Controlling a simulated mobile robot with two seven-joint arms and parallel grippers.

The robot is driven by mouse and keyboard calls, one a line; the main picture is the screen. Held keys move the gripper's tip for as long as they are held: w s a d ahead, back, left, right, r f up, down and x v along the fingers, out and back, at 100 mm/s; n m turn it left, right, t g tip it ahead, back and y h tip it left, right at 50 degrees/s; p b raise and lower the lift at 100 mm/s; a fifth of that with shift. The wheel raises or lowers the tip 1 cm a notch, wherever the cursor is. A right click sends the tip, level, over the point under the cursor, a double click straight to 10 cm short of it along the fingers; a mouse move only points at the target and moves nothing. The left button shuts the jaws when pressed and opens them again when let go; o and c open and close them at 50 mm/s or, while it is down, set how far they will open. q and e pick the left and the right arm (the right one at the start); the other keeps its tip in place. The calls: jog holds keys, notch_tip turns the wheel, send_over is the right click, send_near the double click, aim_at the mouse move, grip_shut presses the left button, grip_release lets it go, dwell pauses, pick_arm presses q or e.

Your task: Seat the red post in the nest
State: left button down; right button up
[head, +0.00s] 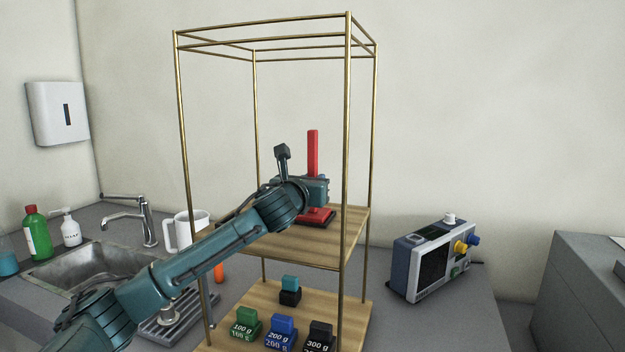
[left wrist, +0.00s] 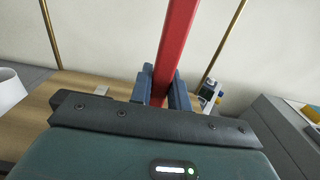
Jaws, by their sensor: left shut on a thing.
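The red post (head: 313,152) stands upright above the upper wooden shelf of a brass-framed rack. My left gripper (head: 318,188) is shut on the post; in the left wrist view the post (left wrist: 176,45) rises between the two blue-grey fingers (left wrist: 160,90). A flat red base (head: 318,217) shows on the shelf just below the gripper. The gripper and wrist hide the post's lower part, so I cannot tell whether this base is the nest or the post's foot, or whether post and base touch. My right gripper is not in view.
Brass uprights (head: 348,130) frame the shelf (head: 345,240) on its sides. The lower shelf holds labelled weight blocks (head: 282,330) and a small stacked pair (head: 290,289). A white mug (head: 190,228) stands to the left, an instrument (head: 432,262) to the right.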

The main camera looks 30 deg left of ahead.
pick_arm(q)
jog(key=c, duration=1.3)
grip_release()
jog(key=shift+o, duration=0.2)
jog(key=shift+f, duration=0.1)
jog(key=shift+s, duration=0.1)
jog(key=shift+s, duration=0.3)
jog(key=b+v, duration=0.3)
jog(key=v, duration=0.9)
jog(key=shift+s+d, duration=0.1)
jog(key=shift+s, duration=0.15)
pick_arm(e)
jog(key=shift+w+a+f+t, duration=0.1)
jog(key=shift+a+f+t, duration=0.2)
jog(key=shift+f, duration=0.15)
